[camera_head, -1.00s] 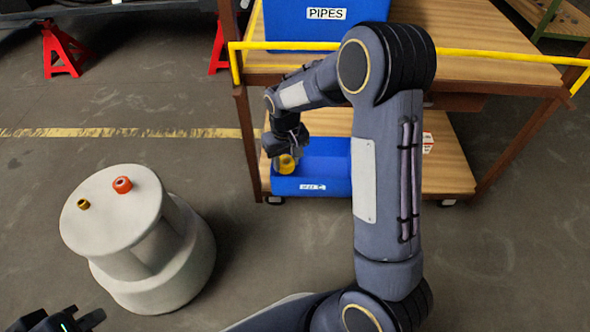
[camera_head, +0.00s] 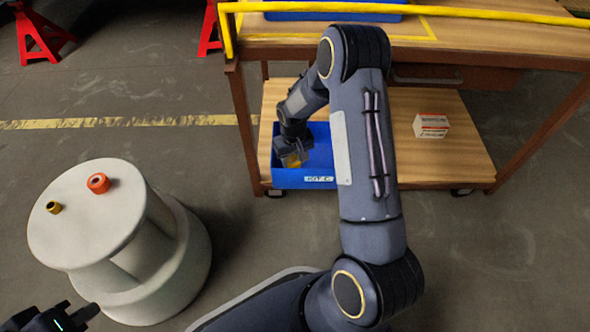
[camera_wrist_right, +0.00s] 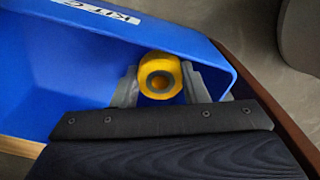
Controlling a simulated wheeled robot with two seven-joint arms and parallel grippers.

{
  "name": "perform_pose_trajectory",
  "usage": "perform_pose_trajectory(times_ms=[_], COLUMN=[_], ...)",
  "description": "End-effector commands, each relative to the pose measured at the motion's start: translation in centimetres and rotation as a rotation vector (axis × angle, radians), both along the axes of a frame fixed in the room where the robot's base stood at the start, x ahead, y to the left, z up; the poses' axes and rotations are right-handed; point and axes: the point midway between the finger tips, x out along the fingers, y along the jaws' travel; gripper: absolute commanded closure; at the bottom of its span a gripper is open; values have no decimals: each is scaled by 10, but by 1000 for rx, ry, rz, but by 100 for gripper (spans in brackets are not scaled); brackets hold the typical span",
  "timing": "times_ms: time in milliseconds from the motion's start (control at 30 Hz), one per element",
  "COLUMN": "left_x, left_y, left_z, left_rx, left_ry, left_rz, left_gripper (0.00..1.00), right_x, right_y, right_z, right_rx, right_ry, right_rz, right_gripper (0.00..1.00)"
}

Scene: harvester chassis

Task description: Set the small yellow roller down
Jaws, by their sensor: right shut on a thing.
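A yellow roller (camera_wrist_right: 160,77) with a hole through its middle is between the two fingers of my right gripper (camera_wrist_right: 159,84), which is shut on it. In the right wrist view it is over the inside of the blue kit bin (camera_wrist_right: 75,70), near one wall. In the head view the right gripper (camera_head: 293,158) reaches down into the blue bin (camera_head: 287,179) on the cart's lower shelf, with a bit of yellow (camera_head: 293,161) at its fingertips. Whether the roller touches the bin floor cannot be told. My left gripper (camera_head: 70,318) is at the bottom left corner, partly cut off.
A white round stepped stool (camera_head: 90,225) at left bears an orange roller (camera_head: 98,183) and a small dark-yellow roller (camera_head: 53,207). A small white and red box (camera_head: 431,125) lies on the lower shelf (camera_head: 450,165). The yellow-railed upper shelf (camera_head: 500,40) overhangs behind.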

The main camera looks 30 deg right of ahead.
Motion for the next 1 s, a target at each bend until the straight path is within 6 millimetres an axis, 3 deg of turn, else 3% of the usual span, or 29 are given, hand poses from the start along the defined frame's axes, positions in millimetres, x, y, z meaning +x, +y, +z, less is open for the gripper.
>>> perform_pose_trajectory(times_ms=[267, 1000], left_x=[0, 0], left_y=[0, 0], left_z=[-24, -22], left_rx=[0, 0], left_ry=[0, 0], left_rz=[0, 0], left_gripper=[100, 100], right_x=[0, 0], right_y=[0, 0], right_z=[-45, -57], right_rx=[0, 0], right_ry=[2, 0], right_rz=[1, 0], right_gripper=[83, 83])
